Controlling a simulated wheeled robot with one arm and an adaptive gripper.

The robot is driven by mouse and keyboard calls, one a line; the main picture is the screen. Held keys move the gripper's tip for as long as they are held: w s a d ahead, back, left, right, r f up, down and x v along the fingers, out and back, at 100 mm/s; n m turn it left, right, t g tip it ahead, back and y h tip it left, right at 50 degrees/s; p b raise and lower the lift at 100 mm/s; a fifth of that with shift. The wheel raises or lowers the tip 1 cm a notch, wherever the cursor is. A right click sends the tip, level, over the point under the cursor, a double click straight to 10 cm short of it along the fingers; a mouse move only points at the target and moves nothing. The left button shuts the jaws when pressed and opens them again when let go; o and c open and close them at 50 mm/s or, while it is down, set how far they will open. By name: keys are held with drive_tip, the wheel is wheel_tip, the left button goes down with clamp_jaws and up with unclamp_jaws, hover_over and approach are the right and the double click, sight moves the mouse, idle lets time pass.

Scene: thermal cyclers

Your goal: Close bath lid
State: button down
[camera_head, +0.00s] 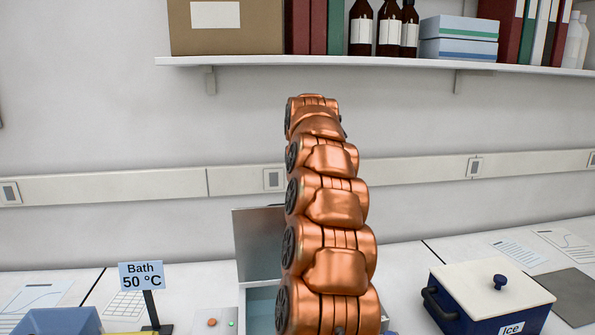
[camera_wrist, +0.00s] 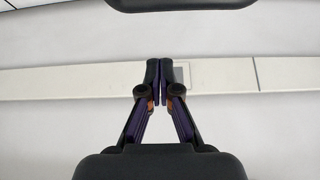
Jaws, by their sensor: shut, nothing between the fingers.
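The bath (camera_head: 258,309) stands on the bench at the bottom middle of the head view. Its grey lid (camera_head: 259,240) is raised, standing upright at the back of the bath. My copper-coloured arm rises in front of the bath and hides its right part and part of the lid. My gripper (camera_wrist: 160,68) shows in the wrist view with its fingertips together and nothing between them. The lid and bath are not in the wrist view, and the gripper cannot be made out in the head view.
A sign reading "Bath 50 °C" (camera_head: 141,277) stands left of the bath, near a blue container (camera_head: 58,321). A blue ice box (camera_head: 488,303) with a white lid is at the right. A loaded shelf (camera_head: 380,62) runs above along the wall.

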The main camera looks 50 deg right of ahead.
drive_tip(key=shift+s+a+f+p, duration=0.15)
drive_tip(key=shift+f+p, duration=0.25)
drive_tip(key=shift+f, duration=0.35)
drive_tip(key=shift+s+a+f+p, duration=0.15)
drive_tip(key=shift+f+p, duration=0.25)
drive_tip(key=shift+f, duration=0.35)
drive_tip(key=shift+s+a+f+p, duration=0.15)
drive_tip(key=shift+f+p, duration=0.25)
drive_tip(key=shift+f, duration=0.35)
drive_tip(key=shift+f, duration=0.1)
drive_tip(key=shift+s+b, duration=0.2)
drive_tip(key=shift+b, duration=0.1)
